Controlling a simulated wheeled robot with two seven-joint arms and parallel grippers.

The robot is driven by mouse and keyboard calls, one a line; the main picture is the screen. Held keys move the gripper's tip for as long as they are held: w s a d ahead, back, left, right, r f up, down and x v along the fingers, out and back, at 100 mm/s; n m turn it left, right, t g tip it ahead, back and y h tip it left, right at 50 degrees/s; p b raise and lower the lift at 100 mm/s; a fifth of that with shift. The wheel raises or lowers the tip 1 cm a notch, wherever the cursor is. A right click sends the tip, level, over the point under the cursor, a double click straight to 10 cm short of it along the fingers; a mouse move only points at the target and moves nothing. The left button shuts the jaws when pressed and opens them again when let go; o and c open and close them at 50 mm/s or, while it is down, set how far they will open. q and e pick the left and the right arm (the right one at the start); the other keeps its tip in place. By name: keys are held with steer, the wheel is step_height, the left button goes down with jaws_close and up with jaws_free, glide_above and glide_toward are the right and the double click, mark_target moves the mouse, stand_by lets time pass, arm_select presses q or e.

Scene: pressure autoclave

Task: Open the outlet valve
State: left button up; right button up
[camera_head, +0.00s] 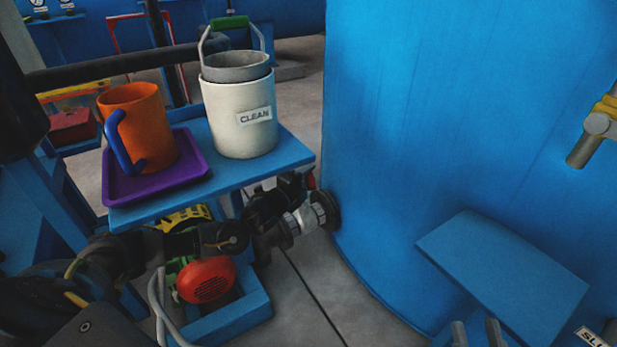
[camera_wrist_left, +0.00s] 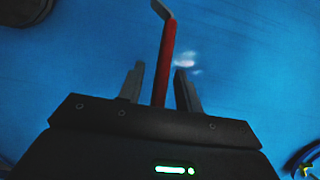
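The outlet valve (camera_head: 312,214) is a grey pipe fitting low on the left side of the blue tank. Its red lever (camera_wrist_left: 166,60) with a bent grey end stands up in the left wrist view; only a sliver of red (camera_head: 311,181) shows in the head view. My left gripper (camera_wrist_left: 159,70) is open, with the lever between its two fingers and gaps on both sides. In the head view its black body (camera_head: 275,200) is beside the valve and hides part of it. My right gripper (camera_head: 476,333) is open and empty at the bottom edge.
A blue shelf (camera_head: 290,152) above my left arm holds a purple tray (camera_head: 190,180) with an orange mug (camera_head: 135,115), and a white CLEAN bucket (camera_head: 235,135). A red motor (camera_head: 207,280) sits below. A blue plate (camera_head: 500,272) juts from the tank (camera_head: 430,120) at right.

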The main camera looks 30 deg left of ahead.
arm_select(q)
steer(key=shift+w, duration=0.2)
arm_select(e)
steer(key=shift+d+r, duration=0.1)
arm_select(q)
jaws_close()
